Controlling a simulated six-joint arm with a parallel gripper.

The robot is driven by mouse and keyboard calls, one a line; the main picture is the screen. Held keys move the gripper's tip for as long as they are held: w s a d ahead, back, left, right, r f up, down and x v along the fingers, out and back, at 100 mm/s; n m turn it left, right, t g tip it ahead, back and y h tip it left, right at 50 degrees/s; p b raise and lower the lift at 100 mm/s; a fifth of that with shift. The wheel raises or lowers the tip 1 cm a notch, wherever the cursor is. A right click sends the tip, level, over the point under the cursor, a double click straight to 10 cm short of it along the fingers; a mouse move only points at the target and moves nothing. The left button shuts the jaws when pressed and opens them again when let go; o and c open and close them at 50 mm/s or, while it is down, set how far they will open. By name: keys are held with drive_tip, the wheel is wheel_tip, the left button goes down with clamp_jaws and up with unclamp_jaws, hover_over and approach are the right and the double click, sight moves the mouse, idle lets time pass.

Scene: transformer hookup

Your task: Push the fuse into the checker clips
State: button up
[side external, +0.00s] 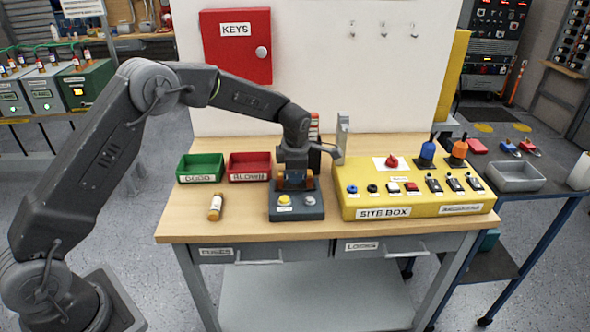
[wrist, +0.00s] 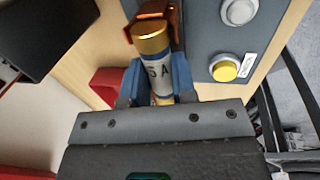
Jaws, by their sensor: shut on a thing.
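My gripper (side external: 295,180) is over the back part of the grey-blue checker (side external: 297,213). In the wrist view its blue fingers (wrist: 156,84) are shut on the sides of a fuse (wrist: 157,72) with a gold end cap and a pale body marked "A". The fuse's gold cap is at a copper-coloured checker clip (wrist: 158,12). I cannot tell whether the fuse is above the clips or seated in them. The other clip is hidden by the gripper in the wrist view. The checker has a yellow button (side external: 284,200) and a white button (side external: 309,200).
Another fuse (side external: 215,207) lies on the table left of the checker. A green tray (side external: 200,178) and a red tray (side external: 249,177) stand behind it. The yellow site box (side external: 415,205) is close on the right, with switches and plugs on top. The table's front left is clear.

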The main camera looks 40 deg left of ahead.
drive_tip(key=shift+f, duration=0.6)
drive_tip(key=o, duration=1)
drive_tip(key=shift+c, duration=0.2)
drive_tip(key=shift+r, duration=0.1)
drive_tip(key=shift+w+a+v, duration=0.1)
drive_tip(key=shift+v, duration=0.7)
drive_tip(key=shift+w+a+v, duration=0.1)
drive_tip(key=shift+a+v, duration=0.05)
drive_tip(key=shift+v, duration=0.6)
drive_tip(key=shift+w+a+v, duration=0.1)
drive_tip(key=shift+w+v, duration=0.05)
drive_tip(key=shift+v, duration=0.65)
drive_tip(key=shift+r, duration=0.25)
